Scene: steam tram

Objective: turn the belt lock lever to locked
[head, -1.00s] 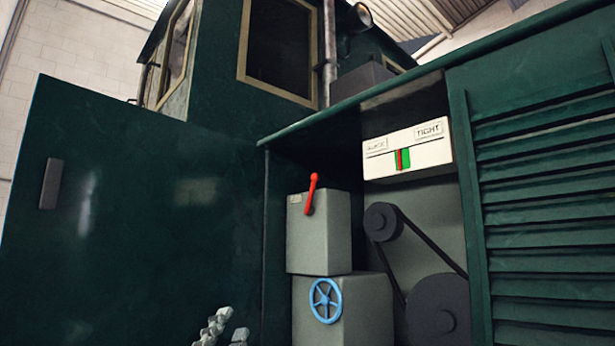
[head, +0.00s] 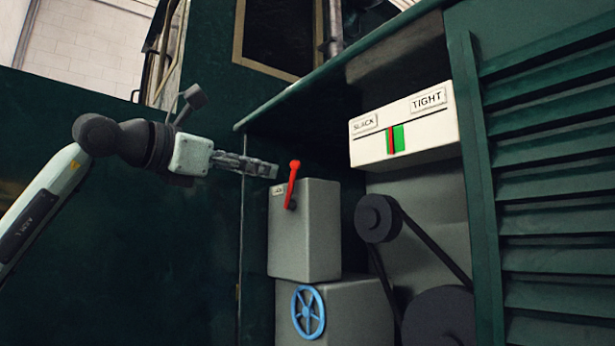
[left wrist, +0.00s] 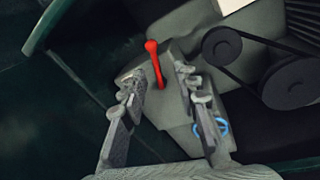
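The red lever (head: 292,183) is on the front of a grey box (head: 308,230) in the open compartment. It points up with a slight lean to the right, and its pivot is at the lower end. My left gripper (head: 270,170) is just left of the lever in the head view, at about the height of its knob. In the left wrist view the gripper (left wrist: 157,82) is open and empty. The lever (left wrist: 155,62) shows between and beyond its fingers, with no contact visible. My right gripper is not in view.
A blue handwheel (head: 308,312) is on the lower grey box. A white SLACK–TIGHT gauge (head: 405,128) has its red mark at the green band's left edge. Dark belt pulleys (head: 378,218) are to the right. A louvred green panel (head: 545,190) bounds the compartment's right side.

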